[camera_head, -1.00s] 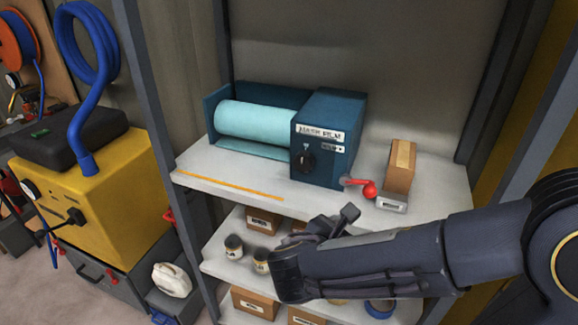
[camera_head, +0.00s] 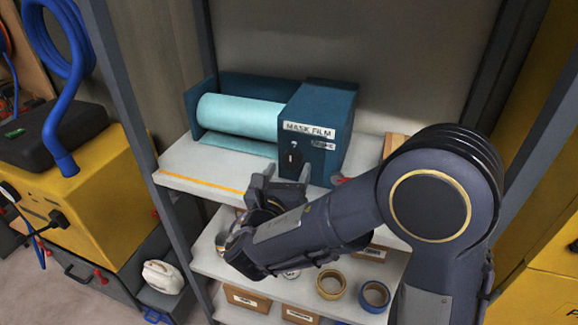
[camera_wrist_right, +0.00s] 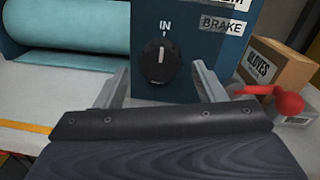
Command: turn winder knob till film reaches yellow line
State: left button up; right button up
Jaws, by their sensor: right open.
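The blue winder box (camera_head: 318,130), labelled MASK FILM, stands on the upper shelf. Its black winder knob (camera_head: 291,158) is on the front face and shows in the right wrist view (camera_wrist_right: 159,62) below the word IN. A light teal film roll (camera_head: 240,117) lies in the blue holder to the left of the box. The yellow line (camera_head: 200,184) runs along the shelf's front edge. The film lies behind it, with bare shelf between. My right gripper (camera_head: 282,178) is open and empty, in front of the knob. Its fingers (camera_wrist_right: 160,85) stand either side, apart from the knob.
A red-knobbed lever (camera_wrist_right: 288,103), near the BRAKE label, and a GLOVES box (camera_wrist_right: 268,68) sit right of the winder. Tape rolls (camera_head: 331,284) and small boxes (camera_head: 247,298) fill the lower shelves. A grey rack post (camera_head: 135,110) stands on the left.

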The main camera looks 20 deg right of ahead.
jog(key=shift+w+d, duration=0.4)
jog(key=shift+w, duration=0.15)
